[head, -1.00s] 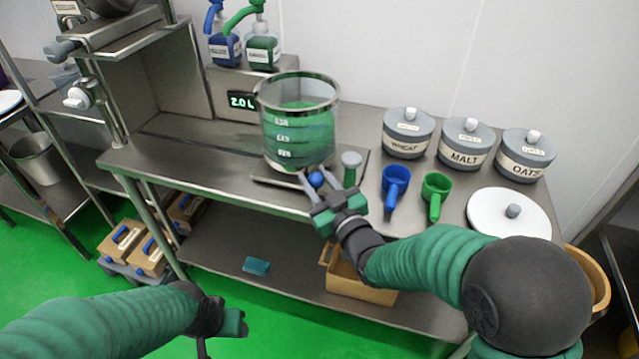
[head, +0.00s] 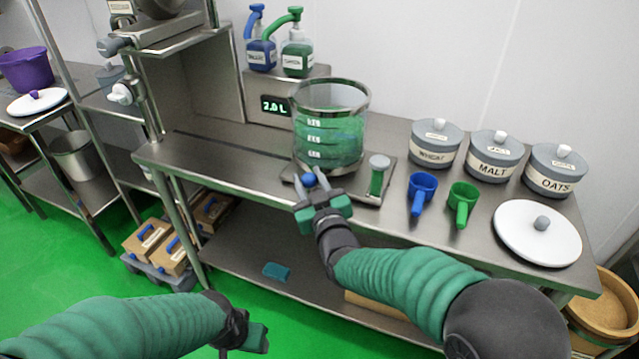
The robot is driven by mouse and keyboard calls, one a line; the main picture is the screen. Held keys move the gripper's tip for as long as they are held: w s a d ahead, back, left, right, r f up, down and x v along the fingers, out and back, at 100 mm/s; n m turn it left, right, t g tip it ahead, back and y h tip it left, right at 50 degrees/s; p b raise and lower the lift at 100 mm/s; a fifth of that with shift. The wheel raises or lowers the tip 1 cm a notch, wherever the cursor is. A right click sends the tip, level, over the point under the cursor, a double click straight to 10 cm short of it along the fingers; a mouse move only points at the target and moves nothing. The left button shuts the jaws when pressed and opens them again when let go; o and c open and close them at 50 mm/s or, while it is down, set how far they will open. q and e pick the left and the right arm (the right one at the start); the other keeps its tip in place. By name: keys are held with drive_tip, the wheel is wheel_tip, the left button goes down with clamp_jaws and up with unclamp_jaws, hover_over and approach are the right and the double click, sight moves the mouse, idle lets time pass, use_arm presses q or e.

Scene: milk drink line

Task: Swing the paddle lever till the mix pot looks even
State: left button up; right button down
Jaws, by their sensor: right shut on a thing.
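The mix pot (head: 330,125) is a clear, metal-rimmed vessel with white level marks. It stands on a metal plate at the middle of the bench. Green liquid fills part of it, with lighter and darker patches. The paddle lever's blue knob (head: 309,180) shows at the pot's front left foot. My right gripper (head: 312,188) is shut on the lever at this knob; its fingers hide most of the lever. My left gripper (head: 256,338) hangs low at the front, away from the bench; its fingers are too unclear to judge.
A green upright piece with a grey cap (head: 379,176) stands right of the pot. Behind are pump bottles (head: 297,55) and a 2.0 L display (head: 276,105).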

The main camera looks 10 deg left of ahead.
drive_tip(key=shift+a, duration=0.5)
drive_tip(key=c, duration=1)
unclamp_jaws()
drive_tip(key=shift+w, duration=0.1)
drive_tip(key=p+v, duration=0.1)
drive_tip(key=v, duration=1.6)
drive_tip(key=shift+w+d+f, duration=0.1)
drive_tip(key=shift+w+f, duration=0.05)
